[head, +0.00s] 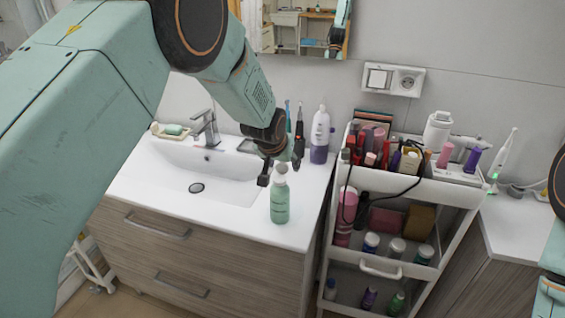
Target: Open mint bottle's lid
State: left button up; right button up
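The mint bottle (280,206) stands upright on the white sink counter, near its front right edge. It is a green bottle with a pale label, and its lighter lid (281,171) is on top. My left gripper (279,170) reaches down from above at the lid. One dark finger shows left of the lid and the other shows behind it on the right, so the fingers look spread apart. I cannot tell whether they touch the lid. My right gripper is out of view; only part of my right arm shows at the right edge.
The white basin and faucet (207,127) lie left of the bottle. A white and purple bottle (320,137) and toothbrushes stand behind it. A white cart (462,194) full of cosmetics stands to the right. The counter around the mint bottle is clear.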

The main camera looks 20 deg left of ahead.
pick_arm(q)
jog(key=shift+r, duration=0.1)
jog(key=v, duration=1.2)
jog(key=shift+s, duration=0.1)
jog(key=s+a+f+b, duration=0.1)
jog(key=s+f+b, duration=0.2)
jog(key=s+f, duration=0.5)
jog(key=s+a+f+g+b, duration=0.1)
jog(key=s+a+f+b, duration=0.15)
jog(key=f, duration=0.85)
jog(key=s+f+b, duration=0.3)
jog(key=s+f, duration=0.4)
jog(key=f, duration=0.3)
jog(key=s+f+g+b, duration=0.3)
jog(key=s+f+b, duration=0.2)
jog(key=s+f, duration=0.5)
jog(key=s+f+g+b, duration=0.3)
jog(key=s+f+b, duration=0.2)
jog(key=s+f, duration=0.5)
jog(key=s, duration=0.5)
jog(key=shift+s, duration=0.2)
